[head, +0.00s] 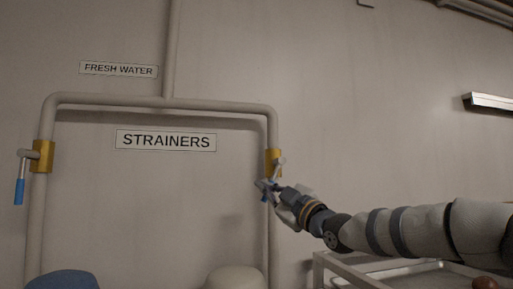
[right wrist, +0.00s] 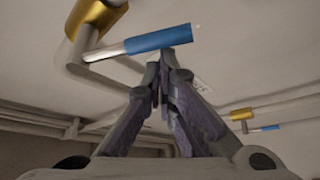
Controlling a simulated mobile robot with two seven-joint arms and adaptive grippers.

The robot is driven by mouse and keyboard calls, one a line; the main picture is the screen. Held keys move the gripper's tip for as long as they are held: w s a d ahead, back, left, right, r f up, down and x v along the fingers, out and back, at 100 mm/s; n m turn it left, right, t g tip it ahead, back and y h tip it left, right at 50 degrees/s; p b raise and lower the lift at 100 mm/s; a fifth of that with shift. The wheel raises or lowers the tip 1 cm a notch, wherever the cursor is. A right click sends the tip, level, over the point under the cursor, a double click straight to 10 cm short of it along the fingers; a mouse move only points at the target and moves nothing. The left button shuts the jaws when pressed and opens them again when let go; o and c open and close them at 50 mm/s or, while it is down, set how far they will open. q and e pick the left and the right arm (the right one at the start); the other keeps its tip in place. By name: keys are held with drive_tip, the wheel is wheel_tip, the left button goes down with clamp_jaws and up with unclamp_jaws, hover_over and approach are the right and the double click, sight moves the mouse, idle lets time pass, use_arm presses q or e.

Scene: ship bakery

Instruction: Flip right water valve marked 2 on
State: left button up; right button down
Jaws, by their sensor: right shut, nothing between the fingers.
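The right water valve has a brass body (head: 273,158) on the right vertical pipe; no number 2 is readable. Its lever is largely hidden behind my right gripper (head: 267,186) in the head view. In the right wrist view the brass body (right wrist: 98,17) and the lever's blue grip (right wrist: 157,40) show clearly. My left gripper is not in view.
The left valve (head: 42,156) has a blue-gripped lever (head: 19,190) hanging down. Signs read FRESH WATER (head: 118,69) and STRAINERS (head: 166,140). A metal tray or cart (head: 345,262) stands below my right arm. A blue rounded object (head: 62,280) and a pale one (head: 235,278) are at the bottom.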

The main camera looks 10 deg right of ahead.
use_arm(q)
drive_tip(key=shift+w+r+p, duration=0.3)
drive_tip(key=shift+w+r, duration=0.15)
use_arm(e)
drive_tip(key=shift+d+f, duration=0.35)
drive_tip(key=shift+d, duration=0.4)
drive_tip(key=shift+d+f, duration=0.3)
drive_tip(key=shift+d, duration=0.4)
drive_tip(key=shift+w+d, duration=0.1)
